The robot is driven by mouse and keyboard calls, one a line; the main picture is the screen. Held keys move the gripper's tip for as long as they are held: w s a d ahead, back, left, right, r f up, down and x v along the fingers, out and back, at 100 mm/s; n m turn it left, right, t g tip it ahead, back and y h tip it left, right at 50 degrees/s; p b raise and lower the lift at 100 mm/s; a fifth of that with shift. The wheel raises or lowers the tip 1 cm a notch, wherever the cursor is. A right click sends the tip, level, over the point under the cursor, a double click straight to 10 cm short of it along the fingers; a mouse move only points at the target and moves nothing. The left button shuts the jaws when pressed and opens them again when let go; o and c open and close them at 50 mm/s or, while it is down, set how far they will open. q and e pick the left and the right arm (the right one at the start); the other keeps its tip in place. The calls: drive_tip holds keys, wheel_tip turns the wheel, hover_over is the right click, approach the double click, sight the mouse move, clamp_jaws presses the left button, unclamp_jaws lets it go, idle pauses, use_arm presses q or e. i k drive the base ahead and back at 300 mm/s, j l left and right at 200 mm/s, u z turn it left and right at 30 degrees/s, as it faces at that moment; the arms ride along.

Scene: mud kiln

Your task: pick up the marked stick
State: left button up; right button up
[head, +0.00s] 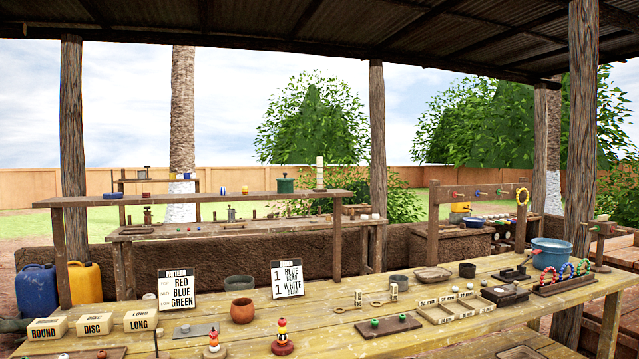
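Neither of my grippers is in the head view. I cannot tell for sure which thing is the marked stick. A pale upright stick-like piece (320,172) with faint bands stands on the upper shelf of the back bench, next to a green container (286,186). A thin dark upright rod (155,343) shows at the bottom left, at the near table's front, partly cut off by the picture edge. Nothing is seen touching either one.
The near wooden table (350,338) holds label boxes (47,328), two sign cards (177,289), a clay pot (242,311), stacked bead figures (282,340), a compartment tray (455,310), bead arches (565,275) and a blue pot (551,252). A wooden post (377,150) stands behind it.

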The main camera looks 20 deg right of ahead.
sight(320, 166)
drive_tip(key=u, duration=0.4)
drive_tip(key=i+l+u, duration=0.1)
drive_tip(key=l+u, duration=0.6)
drive_tip(key=l, duration=0.15)
drive_tip(key=i+l+u, duration=0.2)
drive_tip(key=l, duration=0.75)
drive_tip(key=k, duration=0.1)
